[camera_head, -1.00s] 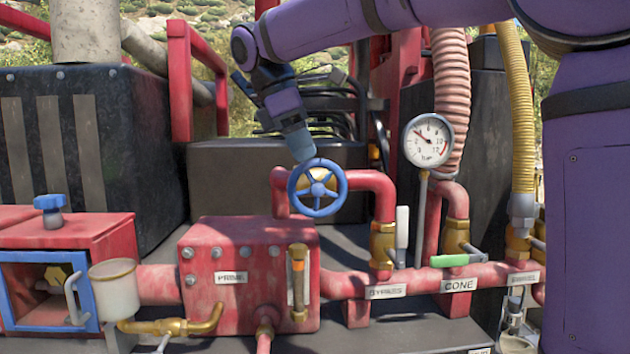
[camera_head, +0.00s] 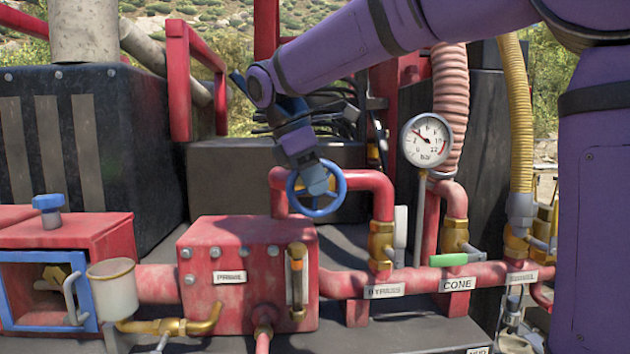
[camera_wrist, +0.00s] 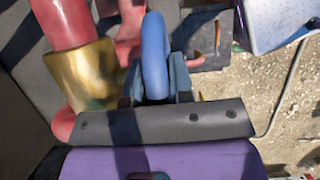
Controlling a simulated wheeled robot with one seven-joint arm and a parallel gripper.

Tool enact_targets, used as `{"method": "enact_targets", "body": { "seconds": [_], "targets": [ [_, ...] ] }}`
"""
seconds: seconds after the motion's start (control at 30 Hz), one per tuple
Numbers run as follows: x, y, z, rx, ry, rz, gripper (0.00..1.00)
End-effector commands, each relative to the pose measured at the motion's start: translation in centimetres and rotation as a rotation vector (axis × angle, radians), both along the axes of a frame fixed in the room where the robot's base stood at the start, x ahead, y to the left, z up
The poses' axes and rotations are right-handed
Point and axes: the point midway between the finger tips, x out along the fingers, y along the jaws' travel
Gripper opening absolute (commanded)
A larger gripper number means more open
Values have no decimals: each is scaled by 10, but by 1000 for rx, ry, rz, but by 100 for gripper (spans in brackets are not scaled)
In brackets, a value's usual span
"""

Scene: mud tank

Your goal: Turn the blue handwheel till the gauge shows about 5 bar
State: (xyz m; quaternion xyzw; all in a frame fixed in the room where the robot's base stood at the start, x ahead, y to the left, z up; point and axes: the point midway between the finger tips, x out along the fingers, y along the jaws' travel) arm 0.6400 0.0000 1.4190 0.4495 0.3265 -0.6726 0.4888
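The blue handwheel (camera_head: 341,190) stands upright on the red pipe in the middle of the head view. My gripper (camera_head: 317,182) reaches down over the top of the wheel and hides its hub and upper rim. In the wrist view, the wheel's rim (camera_wrist: 154,50) runs between the two fingers of my gripper (camera_wrist: 160,82), which look closed in on it from both sides. The round white gauge (camera_head: 427,140) is right of the wheel. Its needle points to the upper left, near the 4; the exact reading is too small to tell.
A red box (camera_head: 248,275) stands below the wheel, and a brass valve (camera_head: 381,245) sits close at its right. A green lever (camera_head: 449,260) is below the gauge. A ribbed hose (camera_head: 451,95) rises behind the gauge. Open ground shows right in the wrist view.

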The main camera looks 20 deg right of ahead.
Motion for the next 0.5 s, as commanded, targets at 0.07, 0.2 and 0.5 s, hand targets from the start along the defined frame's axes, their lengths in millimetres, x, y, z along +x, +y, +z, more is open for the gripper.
{"method": "enact_targets", "body": {
  "seconds": [0.07, 0.2, 0.5],
  "targets": [
    [0, 0, 0, 0, 0, 0, 0],
    [0, 0, 0, 7, -2, 0, 0],
    [-1, -3, 0, 120, -39, -3, 0]
  ]
}}
